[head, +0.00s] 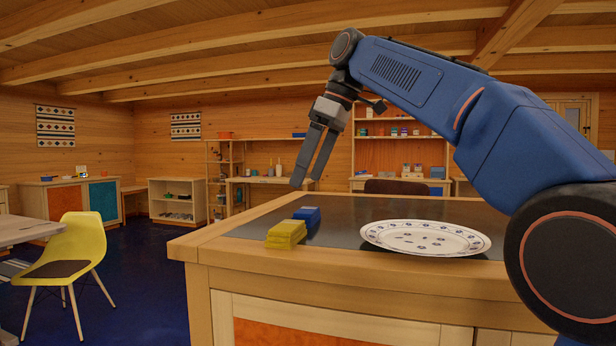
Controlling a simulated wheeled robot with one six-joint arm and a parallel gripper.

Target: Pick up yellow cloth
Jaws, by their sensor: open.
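The yellow cloth (286,234) lies folded in a small stack on the near left part of the counter (214,243). A blue folded cloth (307,215) lies just behind it and close to it. My gripper (307,186) hangs above the counter, pointing down, with its two fingers apart and nothing between them. In the picture it is above the blue cloth and up and right of the yellow cloth. How far it is from them in depth is hard to tell.
A white plate (425,238) with a blue pattern lies on the counter right of the cloths. A dark chair back (396,187) shows behind the counter. A yellow chair (70,255) stands at the left, with open floor (143,290) between it and the counter.

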